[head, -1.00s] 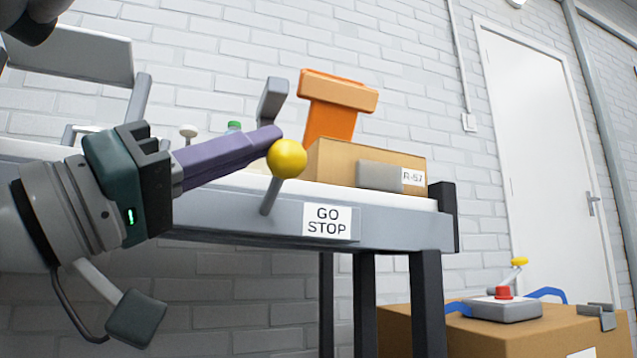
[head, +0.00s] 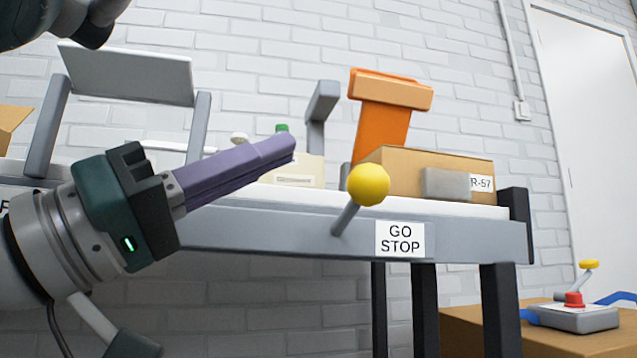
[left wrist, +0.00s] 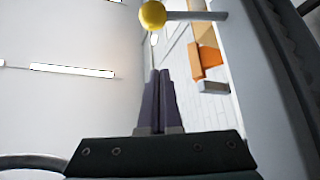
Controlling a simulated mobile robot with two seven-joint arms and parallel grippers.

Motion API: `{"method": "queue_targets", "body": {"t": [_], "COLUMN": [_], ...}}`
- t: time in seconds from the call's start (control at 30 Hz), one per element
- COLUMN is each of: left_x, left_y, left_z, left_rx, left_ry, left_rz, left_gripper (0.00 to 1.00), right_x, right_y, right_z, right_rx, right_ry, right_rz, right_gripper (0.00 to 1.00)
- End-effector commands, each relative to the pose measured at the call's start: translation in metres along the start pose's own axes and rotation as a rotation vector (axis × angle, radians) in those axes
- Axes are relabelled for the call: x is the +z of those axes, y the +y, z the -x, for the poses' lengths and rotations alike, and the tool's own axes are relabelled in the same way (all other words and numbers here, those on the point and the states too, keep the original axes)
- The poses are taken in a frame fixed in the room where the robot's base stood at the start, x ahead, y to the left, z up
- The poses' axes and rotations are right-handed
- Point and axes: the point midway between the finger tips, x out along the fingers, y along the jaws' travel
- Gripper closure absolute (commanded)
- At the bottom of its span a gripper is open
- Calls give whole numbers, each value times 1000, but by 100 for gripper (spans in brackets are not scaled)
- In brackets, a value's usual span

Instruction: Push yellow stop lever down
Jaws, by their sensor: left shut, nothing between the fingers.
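The stop lever is a grey rod with a yellow ball knob (head: 369,185), angled up from the front edge of the bench beside a GO STOP label (head: 400,239). My left gripper (head: 292,148) has long purple fingers, shut and empty. In the head view its tips are left of the knob and a little higher, with a gap between. In the left wrist view the knob (left wrist: 152,15) shows beyond the closed fingertips (left wrist: 159,73), apart from them. My right gripper is not clearly in view.
On the bench (head: 290,225) stand a cardboard box (head: 420,170) marked R-57, an orange piece (head: 385,120) and a grey upright frame (head: 130,75). At lower right, a control box (head: 575,316) with a red button and another yellow-topped lever sits on a carton (head: 480,335).

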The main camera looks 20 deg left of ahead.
Motion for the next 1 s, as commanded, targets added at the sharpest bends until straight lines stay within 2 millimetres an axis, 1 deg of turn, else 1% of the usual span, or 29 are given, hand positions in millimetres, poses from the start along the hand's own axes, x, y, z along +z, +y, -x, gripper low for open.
{"method": "queue_targets", "body": {"t": [0.03,0.2,0.4,0.6,1.0], "left_x": [3,2,0,0,0], "left_y": [-2,0,0,2,2], "left_z": [9,30,44,49,49], "left_rx": [-6,-4,-3,1,1], "left_ry": [-7,-5,0,1,1], "left_rz": [0,1,0,0,0], "left_gripper": [100,100,100,100,100], "right_x": [1,2,2,2,2], "right_y": [0,1,1,0,0], "right_z": [-2,-4,-5,-5,-5], "right_rx": [1,3,2,2,-1], "right_ry": [0,-1,-1,-2,-1], "right_rz": [-1,-1,-1,-2,-4], "right_gripper": [50,50,50,50,50]}}
